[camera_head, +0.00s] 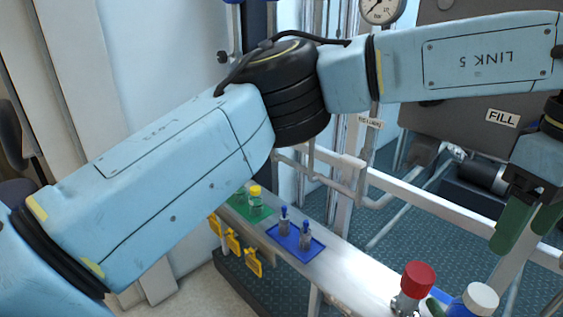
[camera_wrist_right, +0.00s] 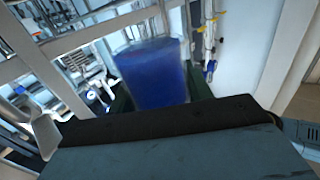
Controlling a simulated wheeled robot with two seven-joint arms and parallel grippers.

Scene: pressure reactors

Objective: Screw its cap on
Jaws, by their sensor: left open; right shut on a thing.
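A blue, clear-walled vessel (camera_wrist_right: 152,75) fills the middle of the right wrist view. My right gripper (camera_wrist_right: 158,98) is shut on it, with dark green fingers on both sides. In the head view, a blue thing with a round white top (camera_head: 481,297) at the bottom edge looks like the same vessel; I cannot tell whether the white part is a cap. My left gripper (camera_head: 520,252) is open and empty at the far right, above and apart from it, with its green fingers pointing down. No separate loose cap is clearly visible.
White rails (camera_head: 420,200) run behind.

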